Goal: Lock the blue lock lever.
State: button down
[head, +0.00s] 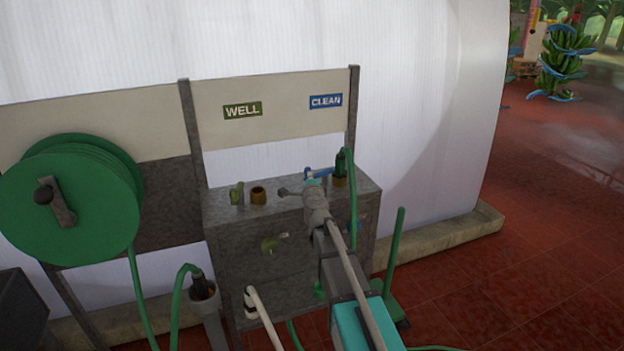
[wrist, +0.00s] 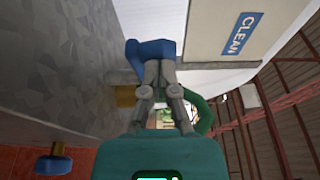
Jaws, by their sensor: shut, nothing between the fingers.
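The blue lock lever (head: 319,172) is on top of the grey metal box, beside the dark green hose connector (head: 341,163) under the CLEAN sign. In the wrist view the lever (wrist: 150,50) lies just beyond my fingertips, its thick end to their left. My gripper (wrist: 158,68) is shut and empty. Its tips overlap the lever's edge in the picture; I cannot tell whether they touch it. The connector stands upright in a brass socket (head: 340,182).
The grey box (head: 228,225) also bears a green lever (head: 237,193), an empty brass socket (head: 258,195) and a green front handle (head: 270,245). A blue handle (head: 355,227) is on its front. A green hose (head: 353,200) hangs at the right. A hose reel (head: 68,200) stands left.

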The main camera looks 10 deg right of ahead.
jog(key=shift+w+a+m+h, duration=0.2)
jog(key=shift+m+h, duration=0.2)
jog(key=shift+h, duration=0.3)
jog(key=shift+w+a, duration=0.1)
jog(key=shift+w, duration=0.05)
jog(key=shift+w+a, duration=0.5)
jog(key=shift+w, duration=0.2)
